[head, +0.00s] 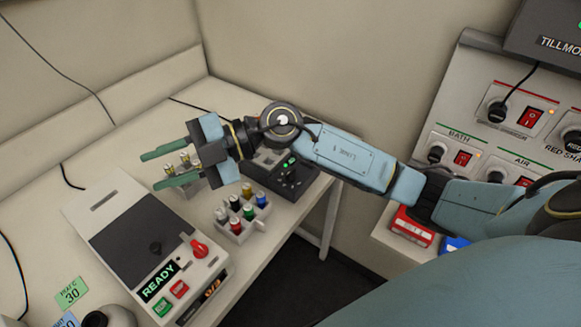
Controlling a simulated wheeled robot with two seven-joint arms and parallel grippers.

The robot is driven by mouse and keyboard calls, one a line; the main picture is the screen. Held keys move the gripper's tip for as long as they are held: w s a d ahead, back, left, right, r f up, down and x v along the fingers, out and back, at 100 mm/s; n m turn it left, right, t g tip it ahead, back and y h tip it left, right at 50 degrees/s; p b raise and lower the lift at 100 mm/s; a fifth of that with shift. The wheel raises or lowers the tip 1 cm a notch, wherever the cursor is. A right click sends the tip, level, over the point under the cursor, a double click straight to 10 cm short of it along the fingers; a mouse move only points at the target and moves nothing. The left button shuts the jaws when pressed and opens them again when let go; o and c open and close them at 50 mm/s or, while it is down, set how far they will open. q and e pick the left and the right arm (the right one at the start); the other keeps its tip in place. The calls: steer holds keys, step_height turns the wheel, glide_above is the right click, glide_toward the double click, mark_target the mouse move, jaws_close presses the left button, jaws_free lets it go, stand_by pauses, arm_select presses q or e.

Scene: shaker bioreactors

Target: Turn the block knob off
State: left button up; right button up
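No label that I can read says block, so I cannot tell which knob is the block knob. A white device (108,187) with a dark top and a lit READY display has a red knob (199,249) at its right. A dark block-like unit (290,182) with green lights stands at the back, partly hidden by my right arm. My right gripper (151,171), with green fingers apart, is open. It is above the bench's back part, in front of some vials (184,159), and looks empty. My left gripper is not in view.
A white rack (237,236) of coloured-cap vials stands between the device and the dark unit. A wall panel (481,75) at right carries red switches and black plugs or knobs, labelled BATH and AIR among others. Red (411,226) and blue (455,245) items sit below it.

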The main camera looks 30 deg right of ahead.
steer(key=w+d+f+g+h, duration=0.2)
steer(key=d+f+h, duration=0.4)
steer(key=m+g+h, duration=0.1)
steer(key=m+h, duration=0.4)
steer(key=h, duration=0.6)
glide_toward(290, 171)
steer(key=f, duration=0.4)
steer(key=f+p, duration=0.1)
steer(key=f, duration=0.4)
steer(key=shift+d, duration=0.2)
jaws_close()
